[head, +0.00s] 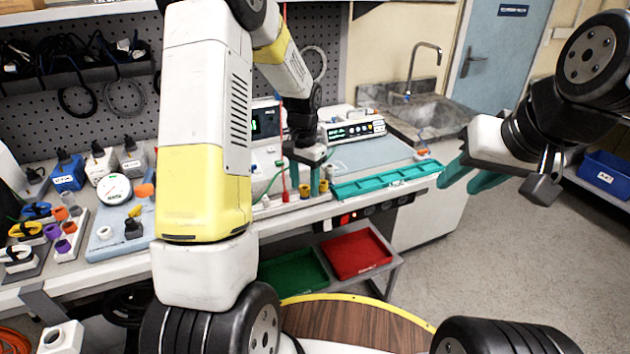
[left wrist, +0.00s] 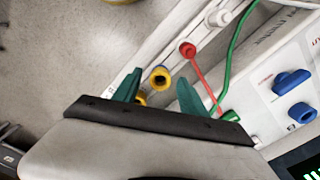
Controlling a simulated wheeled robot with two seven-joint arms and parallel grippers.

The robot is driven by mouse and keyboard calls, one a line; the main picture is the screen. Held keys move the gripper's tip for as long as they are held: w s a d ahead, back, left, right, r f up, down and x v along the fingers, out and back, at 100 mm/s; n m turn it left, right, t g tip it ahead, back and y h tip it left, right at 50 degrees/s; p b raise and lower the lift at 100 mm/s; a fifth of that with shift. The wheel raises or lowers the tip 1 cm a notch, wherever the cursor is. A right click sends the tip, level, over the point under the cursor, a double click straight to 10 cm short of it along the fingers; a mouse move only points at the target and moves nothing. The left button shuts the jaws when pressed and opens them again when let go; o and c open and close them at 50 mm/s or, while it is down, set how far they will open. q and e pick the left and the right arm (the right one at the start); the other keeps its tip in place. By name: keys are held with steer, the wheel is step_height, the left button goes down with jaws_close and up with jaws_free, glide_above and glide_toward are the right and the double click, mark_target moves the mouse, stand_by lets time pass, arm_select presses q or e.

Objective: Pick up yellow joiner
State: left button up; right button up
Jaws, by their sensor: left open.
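Two small yellow joiners stand near the front edge of the bench; one yellow joiner (head: 304,191) is by my left gripper's fingertips, and another (head: 323,186) is just to its right. My left gripper (head: 305,187) points down over them, open, with teal fingers. In the left wrist view, a yellow joiner with a dark round opening (left wrist: 160,78) shows between the open fingers (left wrist: 160,80). A second yellow piece (left wrist: 142,98) is partly hidden behind the left finger. I cannot tell whether either finger touches a joiner. My right gripper (head: 466,184) is open and empty, away to the right.
A red connector (left wrist: 187,49) and a green line (left wrist: 232,45) lie close to the left fingers. A teal tray (head: 385,181) is right of the joiners. Pumps stand behind. A red bin (head: 356,253) and a green bin (head: 292,271) sit below the bench.

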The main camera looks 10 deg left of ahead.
arm_select(q)
steer(key=shift+f, duration=0.75)
jaws_close()
steer(key=shift+r, duration=0.15)
